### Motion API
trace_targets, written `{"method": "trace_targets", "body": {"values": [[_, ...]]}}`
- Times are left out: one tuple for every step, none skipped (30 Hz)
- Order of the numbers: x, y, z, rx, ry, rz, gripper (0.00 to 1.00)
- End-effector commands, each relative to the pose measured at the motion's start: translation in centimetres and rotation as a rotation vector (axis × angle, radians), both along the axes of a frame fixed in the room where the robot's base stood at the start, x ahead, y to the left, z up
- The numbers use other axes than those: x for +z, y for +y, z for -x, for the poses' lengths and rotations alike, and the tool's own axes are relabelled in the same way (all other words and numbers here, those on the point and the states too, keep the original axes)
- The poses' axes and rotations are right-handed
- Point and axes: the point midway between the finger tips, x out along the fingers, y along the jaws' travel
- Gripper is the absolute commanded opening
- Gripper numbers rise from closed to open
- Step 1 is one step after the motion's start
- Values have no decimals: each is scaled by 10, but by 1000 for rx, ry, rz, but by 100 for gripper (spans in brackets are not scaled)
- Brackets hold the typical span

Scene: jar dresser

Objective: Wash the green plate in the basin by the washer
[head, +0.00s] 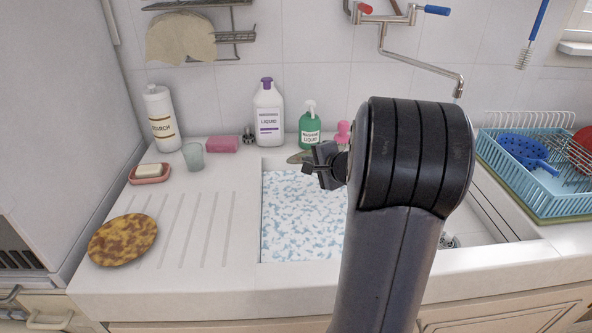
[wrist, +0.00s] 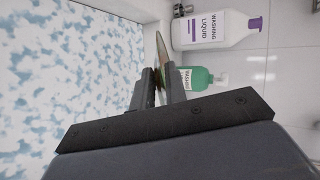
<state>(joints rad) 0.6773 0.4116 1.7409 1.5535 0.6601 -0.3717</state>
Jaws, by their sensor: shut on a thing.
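My gripper (head: 318,165) is shut on a thin plate (head: 299,157), seen almost edge-on, greenish with brown tones; I take it for the green plate. In the wrist view the plate (wrist: 163,55) stands up between the fingers (wrist: 160,82). It is near the back edge of the basin, above the rim level as far as I can tell. The basin (head: 300,215) is filled with white and blue foamy water. My arm hides the basin's right part.
A yellow-brown blotched plate (head: 122,240) lies on the ribbed drainboard at left. A purple-capped bottle (head: 268,115), a green pump bottle (head: 310,128) and a pink sponge (head: 222,144) stand behind the basin. A blue dish rack (head: 540,175) is at right, the tap (head: 420,62) above.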

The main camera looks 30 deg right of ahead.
Motion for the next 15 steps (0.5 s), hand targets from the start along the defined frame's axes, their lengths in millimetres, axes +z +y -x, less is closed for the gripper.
{"method": "trace_targets", "body": {"values": [[2,-3,0,-14,5,3,0],[2,-5,0,-20,7,3,0],[1,-6,0,-27,10,2,0],[0,-7,-1,-30,12,3,0],[-1,-7,0,-33,13,3,0],[-4,-7,0,-33,13,2,0],[-6,-7,0,-33,13,2,0],[-9,-7,0,-33,13,2,0],[-12,-7,0,-32,13,1,0],[-15,-7,0,-32,13,1,0],[-19,-7,0,-32,13,1,0],[-23,-7,0,-33,13,0,0],[-26,-7,0,-31,13,1,0],[-29,-7,0,-31,13,1,0],[-33,-7,0,-31,13,2,0]]}}
